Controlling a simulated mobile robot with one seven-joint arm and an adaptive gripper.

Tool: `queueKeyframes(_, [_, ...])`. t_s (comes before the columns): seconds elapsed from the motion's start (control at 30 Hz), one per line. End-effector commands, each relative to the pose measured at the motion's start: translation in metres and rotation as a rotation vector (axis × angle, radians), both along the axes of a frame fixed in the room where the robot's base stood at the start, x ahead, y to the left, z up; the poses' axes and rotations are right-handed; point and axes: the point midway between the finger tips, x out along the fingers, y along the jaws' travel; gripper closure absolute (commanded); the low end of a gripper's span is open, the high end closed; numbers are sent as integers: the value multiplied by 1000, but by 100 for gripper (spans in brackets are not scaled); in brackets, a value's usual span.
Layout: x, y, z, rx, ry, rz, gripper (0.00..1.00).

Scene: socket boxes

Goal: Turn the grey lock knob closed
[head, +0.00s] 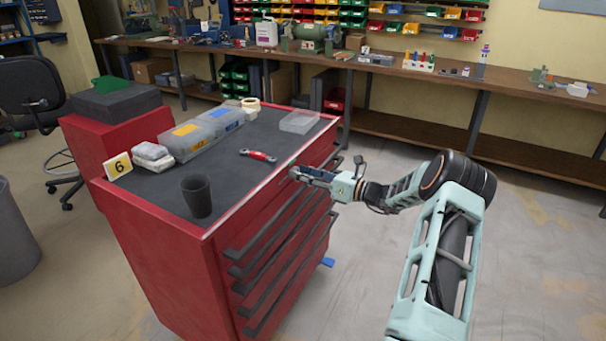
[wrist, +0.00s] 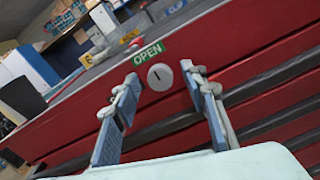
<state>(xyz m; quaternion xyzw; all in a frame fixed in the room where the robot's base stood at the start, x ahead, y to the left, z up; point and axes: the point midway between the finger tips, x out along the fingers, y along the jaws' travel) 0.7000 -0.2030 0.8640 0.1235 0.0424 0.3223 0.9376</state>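The grey lock knob (wrist: 160,77) is a round disc with a dark slot, on the red front of the tool cabinet, seen in the wrist view. Its slot looks slightly tilted in this tilted view. A green label reading OPEN (wrist: 148,53) sits just above it. My gripper (wrist: 164,95) is open, with one finger on each side of the knob in the picture; I see no contact. In the head view my gripper (head: 297,173) is at the cabinet's upper front edge, and the knob is not visible there.
The red cabinet (head: 180,262) has several dark drawer handles (head: 262,262) below the gripper. On its dark top are a red tool (head: 258,155), a black cup (head: 196,196), a clear tray (head: 299,121) and organizer boxes (head: 203,133). Open floor lies to the right.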

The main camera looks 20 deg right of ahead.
Motion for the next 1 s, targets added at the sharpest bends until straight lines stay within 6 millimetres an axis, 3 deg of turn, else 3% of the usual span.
queueKeyframes(0.07, [0, 0, 0, 0, 0, 0, 60])
queueKeyframes(0.43, [0, 0, 0, -1, -1, 0, 100])
queueKeyframes(1.0, [-1, -1, -2, -146, -115, 0, 100])
